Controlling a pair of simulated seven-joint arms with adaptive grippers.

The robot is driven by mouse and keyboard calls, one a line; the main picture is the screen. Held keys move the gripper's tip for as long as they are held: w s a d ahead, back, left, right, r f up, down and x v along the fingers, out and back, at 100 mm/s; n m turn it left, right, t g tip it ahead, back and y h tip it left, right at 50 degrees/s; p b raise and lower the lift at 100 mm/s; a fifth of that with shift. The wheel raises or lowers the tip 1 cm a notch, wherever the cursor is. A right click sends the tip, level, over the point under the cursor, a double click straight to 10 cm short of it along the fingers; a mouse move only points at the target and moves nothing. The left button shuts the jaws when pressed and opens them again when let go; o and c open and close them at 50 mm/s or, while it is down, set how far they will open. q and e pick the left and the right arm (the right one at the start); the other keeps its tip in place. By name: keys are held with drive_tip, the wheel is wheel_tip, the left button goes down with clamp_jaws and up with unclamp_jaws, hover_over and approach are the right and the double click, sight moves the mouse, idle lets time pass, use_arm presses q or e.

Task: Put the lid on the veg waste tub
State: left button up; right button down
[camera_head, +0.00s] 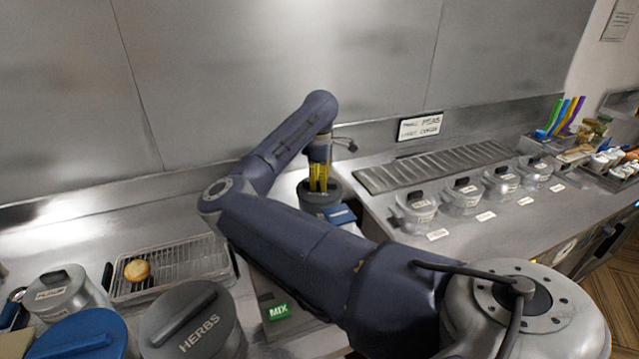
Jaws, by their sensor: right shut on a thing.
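My right gripper (319,180) reaches down with yellow fingers at the back of the counter. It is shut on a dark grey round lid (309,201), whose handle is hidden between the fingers. I cannot tell whether the lid rests on a tub, as my own arm hides what is below it. No label reading veg waste is readable. My left gripper is not in view.
A blue item (341,215) lies beside the grey lid. A HERBS tub (210,335), a blue lid (85,338) and a wire rack (190,262) holding a round bun (136,270) are at left. Clear lidded pots (416,208) line the right, below a slotted grate (430,166).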

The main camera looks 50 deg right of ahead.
drive_tip(key=shift+f, duration=0.2)
drive_tip(key=c, duration=1.4)
unclamp_jaws()
drive_tip(key=shift+c, duration=0.2)
